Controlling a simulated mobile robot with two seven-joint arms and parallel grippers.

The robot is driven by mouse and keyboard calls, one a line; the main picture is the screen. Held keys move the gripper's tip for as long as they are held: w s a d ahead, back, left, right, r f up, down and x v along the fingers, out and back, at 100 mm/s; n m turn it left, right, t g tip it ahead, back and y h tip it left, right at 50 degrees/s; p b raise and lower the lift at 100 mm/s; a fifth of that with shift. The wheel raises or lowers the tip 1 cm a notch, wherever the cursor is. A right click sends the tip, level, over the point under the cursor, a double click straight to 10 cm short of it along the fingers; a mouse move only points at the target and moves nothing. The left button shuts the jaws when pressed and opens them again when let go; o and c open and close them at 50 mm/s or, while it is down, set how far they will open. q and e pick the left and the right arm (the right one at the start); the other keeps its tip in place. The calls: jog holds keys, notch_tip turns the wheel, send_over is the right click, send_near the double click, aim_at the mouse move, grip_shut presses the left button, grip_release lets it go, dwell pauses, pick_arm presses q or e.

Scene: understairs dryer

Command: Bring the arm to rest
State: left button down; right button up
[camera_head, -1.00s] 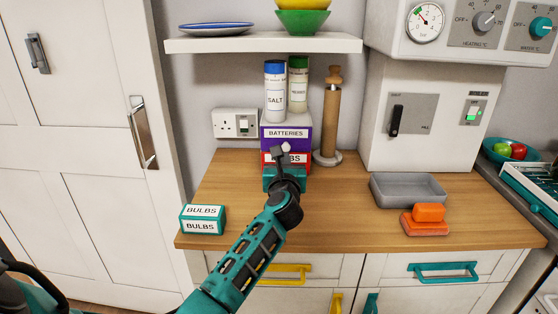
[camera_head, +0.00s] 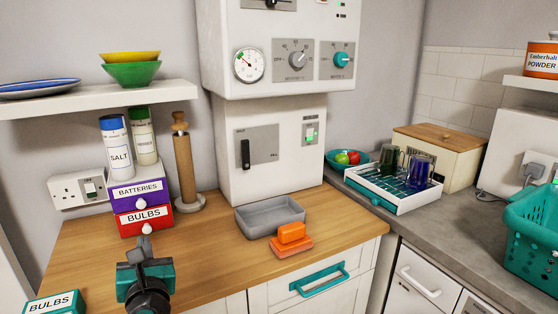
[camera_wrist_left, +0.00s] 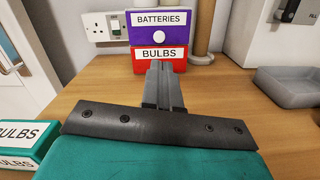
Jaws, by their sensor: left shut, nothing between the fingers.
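My left gripper (camera_head: 139,246) is over the wooden worktop (camera_head: 205,252), in front of the small drawer boxes. Its fingers are together and hold nothing. In the left wrist view the shut fingers (camera_wrist_left: 161,85) point at the red BULBS drawer (camera_wrist_left: 160,60), with bare worktop between them. The purple BATTERIES drawer (camera_head: 140,191) sits on top of the red one. A teal BULBS box (camera_head: 55,302) lies at the worktop's left front. My right gripper is not in view.
A grey tray (camera_head: 270,216) and an orange sponge-like block (camera_head: 291,237) lie to the right. A wooden mill (camera_head: 184,168) stands behind. Above hangs a shelf (camera_head: 95,98) with bowls. A dish rack (camera_head: 385,186) and a teal basket (camera_head: 535,240) are further right.

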pick_arm(q)
jog(key=s+d+m+t+h, duration=0.1)
jog(key=m, duration=0.3)
jog(key=s+d+f+m+t+h, duration=0.1)
jog(key=d+m+h, duration=0.1)
jog(key=m, duration=0.2)
jog(key=s+d+f+m+t+h, duration=0.1)
jog(key=m, duration=0.4)
jog(key=shift+s+d+f+t, duration=0.2)
jog(key=shift+s+d+t, duration=0.1)
jog(key=shift+s+d, duration=0.1)
jog(key=s+d+f+m+g+h, duration=0.2)
jog(key=s+d+f+m+h, duration=0.25)
jog(key=f+m, duration=0.4)
jog(key=s+d+f+m+g+h, duration=0.2)
jog(key=s+d+f+m+h, duration=0.25)
jog(key=m, duration=0.75)
jog(key=s+a+f+m+g+y, duration=0.1)
jog(key=s+f+m+g, duration=0.4)
jog(key=s+f+m, duration=0.3)
jog(key=shift+s+f+m+y, duration=0.3)
jog(key=shift+s+f+m, duration=0.05)
jog(key=shift+s+f, duration=0.15)
jog(key=shift+a, duration=0.15)
